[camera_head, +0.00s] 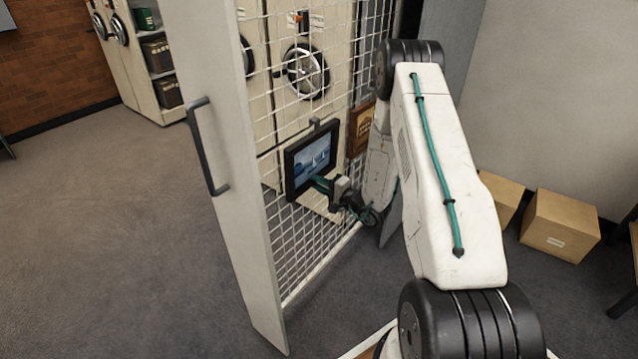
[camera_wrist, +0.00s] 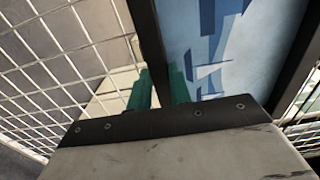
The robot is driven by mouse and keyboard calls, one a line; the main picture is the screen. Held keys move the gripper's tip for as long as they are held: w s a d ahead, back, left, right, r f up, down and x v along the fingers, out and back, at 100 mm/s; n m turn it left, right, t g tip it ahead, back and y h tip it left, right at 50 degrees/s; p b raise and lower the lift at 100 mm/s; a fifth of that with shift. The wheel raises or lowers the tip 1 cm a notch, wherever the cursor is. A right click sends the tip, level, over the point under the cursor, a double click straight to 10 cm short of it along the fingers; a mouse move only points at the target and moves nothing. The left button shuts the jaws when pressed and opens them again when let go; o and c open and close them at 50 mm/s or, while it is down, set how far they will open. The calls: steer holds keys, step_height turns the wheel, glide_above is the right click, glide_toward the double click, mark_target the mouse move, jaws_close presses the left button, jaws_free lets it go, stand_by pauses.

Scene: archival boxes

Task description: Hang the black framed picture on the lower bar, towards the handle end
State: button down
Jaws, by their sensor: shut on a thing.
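The black framed picture (camera_head: 311,160), showing blue sailboat shapes, is upright against the front of the white wire mesh panel (camera_head: 285,255). A dark hook (camera_head: 318,124) rises from its top edge. My gripper (camera_head: 324,185) is at its lower edge. In the wrist view, the green fingertips (camera_wrist: 161,90) are shut on either side of a black frame strip (camera_wrist: 147,45). The dark handle (camera_head: 206,147) is on the panel's pale end board, left of the picture. The lower bar is hard to pick out, and I cannot tell whether the hook rests on it.
A brown framed plaque (camera_head: 362,128) hangs right of the picture, close to my arm. Cardboard boxes (camera_head: 560,222) stand on the floor at right. Cream cabinets with wheel handles (camera_head: 305,72) are behind the mesh. The carpet (camera_head: 110,240) at left is clear.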

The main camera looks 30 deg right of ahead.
steer(key=shift+f, duration=0.2)
steer(key=c, duration=1.2)
jaws_free()
